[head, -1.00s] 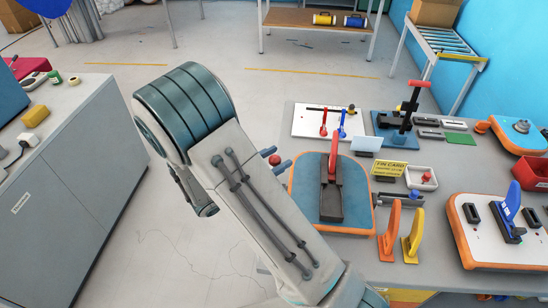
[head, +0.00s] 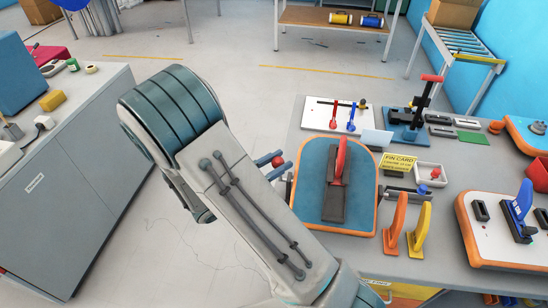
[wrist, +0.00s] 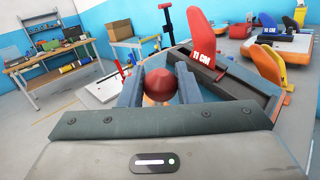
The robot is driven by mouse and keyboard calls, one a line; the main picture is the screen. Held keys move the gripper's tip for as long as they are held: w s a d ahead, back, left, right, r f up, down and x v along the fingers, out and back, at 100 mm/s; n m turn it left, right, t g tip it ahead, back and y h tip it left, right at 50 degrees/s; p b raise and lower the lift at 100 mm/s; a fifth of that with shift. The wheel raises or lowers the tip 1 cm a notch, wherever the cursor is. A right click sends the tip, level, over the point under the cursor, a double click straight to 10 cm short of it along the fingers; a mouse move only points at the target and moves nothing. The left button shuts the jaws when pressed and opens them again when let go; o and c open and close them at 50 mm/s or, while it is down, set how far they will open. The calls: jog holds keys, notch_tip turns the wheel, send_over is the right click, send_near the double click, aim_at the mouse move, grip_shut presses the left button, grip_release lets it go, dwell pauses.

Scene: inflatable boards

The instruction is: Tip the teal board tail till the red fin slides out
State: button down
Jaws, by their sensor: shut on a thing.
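The teal board (head: 362,205), with an orange rim, is at the near left part of the bench. It looks tilted, its left side raised. The red fin (head: 340,160) stands in a dark fin box on the board; in the wrist view the fin (wrist: 200,38) is marked 11 CM and its foot is in the long dark slot box (wrist: 237,85). My gripper (head: 270,160) is at the board's left edge, shut on a red ball knob (wrist: 160,82), with one finger on each side. How the knob joins the board is hidden.
An orange fin (head: 395,224) and a yellow fin (head: 419,230) stand right of the board. A yellow fin card (head: 398,163) and a white tray (head: 430,176) holding a red-knobbed item lie behind them. Another white board (head: 482,235) with a blue fin is at right.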

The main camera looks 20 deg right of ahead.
jog(key=shift+s+f, duration=0.1)
jog(key=shift+s, duration=0.05)
jog(key=c, duration=1.1)
grip_release()
jog(key=shift+s+a, duration=0.1)
jog(key=shift+a, duration=0.4)
jog(key=b+v, duration=0.3)
jog(key=v, duration=1)
jog(key=shift+d, duration=0.1)
